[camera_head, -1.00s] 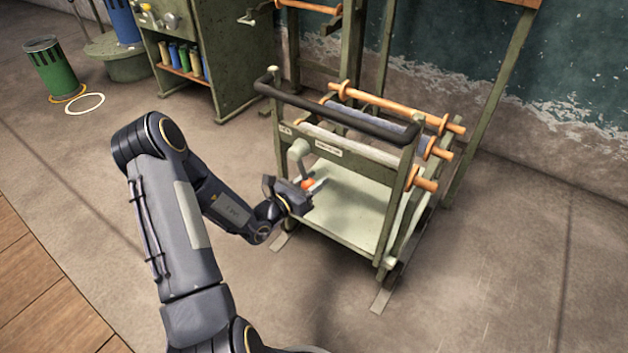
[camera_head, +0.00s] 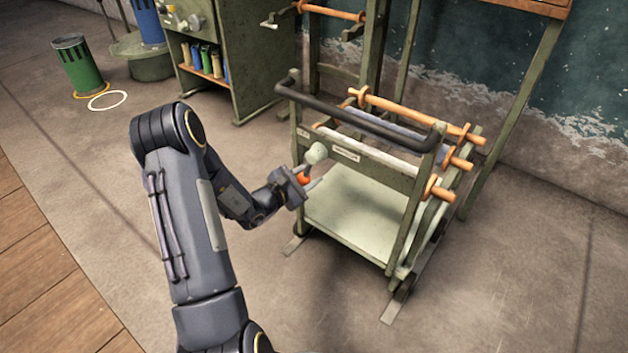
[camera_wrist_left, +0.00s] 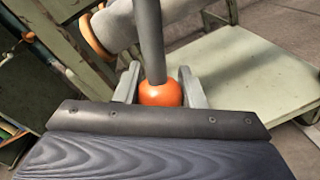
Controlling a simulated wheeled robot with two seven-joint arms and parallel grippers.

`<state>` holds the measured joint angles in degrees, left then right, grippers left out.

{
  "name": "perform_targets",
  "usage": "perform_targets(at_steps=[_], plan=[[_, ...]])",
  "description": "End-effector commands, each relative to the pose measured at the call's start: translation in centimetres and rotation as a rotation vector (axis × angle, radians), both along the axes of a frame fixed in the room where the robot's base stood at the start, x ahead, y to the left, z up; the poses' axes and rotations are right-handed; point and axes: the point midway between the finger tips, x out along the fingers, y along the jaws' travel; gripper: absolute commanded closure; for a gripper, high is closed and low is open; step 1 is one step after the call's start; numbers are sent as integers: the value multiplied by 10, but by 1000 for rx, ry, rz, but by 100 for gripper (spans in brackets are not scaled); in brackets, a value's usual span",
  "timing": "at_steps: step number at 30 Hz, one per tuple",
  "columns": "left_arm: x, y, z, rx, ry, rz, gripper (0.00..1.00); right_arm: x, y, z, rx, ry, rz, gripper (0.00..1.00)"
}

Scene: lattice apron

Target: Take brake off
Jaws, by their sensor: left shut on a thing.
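The cart (camera_head: 350,215) is a green metal frame with a black push bar (camera_head: 360,120) and wooden rollers. On its near side is a brake lever with a pale round hub (camera_head: 316,153) and an orange knob (camera_head: 303,178). My left gripper (camera_head: 303,182) is at the knob. In the left wrist view the orange knob (camera_wrist_left: 160,94) sits between the two grey fingers, at the end of a dark rod (camera_wrist_left: 149,40). The fingers are shut on it. My right gripper is in neither view.
A pale lower shelf (camera_head: 360,222) of the cart lies just beyond the gripper. A green cabinet (camera_head: 240,60) with bottles stands behind. A green bin (camera_head: 77,65) and a white ring (camera_head: 107,99) are at the far left. The floor left of the cart is clear.

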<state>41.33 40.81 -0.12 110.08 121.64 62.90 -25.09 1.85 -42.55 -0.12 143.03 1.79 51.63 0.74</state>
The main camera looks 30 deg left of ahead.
Motion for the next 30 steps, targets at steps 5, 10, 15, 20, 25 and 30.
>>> perform_targets(at_steps=[5, 10, 15, 20, 25, 30], plan=[[0, 5, 0, 54, -1, 0, 100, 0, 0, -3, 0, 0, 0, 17], [0, 7, 1, 75, -3, 0, 100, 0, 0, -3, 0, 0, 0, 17], [0, 8, 2, 80, -3, 1, 100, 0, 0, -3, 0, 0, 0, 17], [0, 8, 2, 80, -4, 2, 100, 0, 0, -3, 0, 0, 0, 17], [0, 8, 2, 78, -4, 2, 47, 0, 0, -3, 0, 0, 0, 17], [0, 8, 3, 78, -6, 2, 43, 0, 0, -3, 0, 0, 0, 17]])
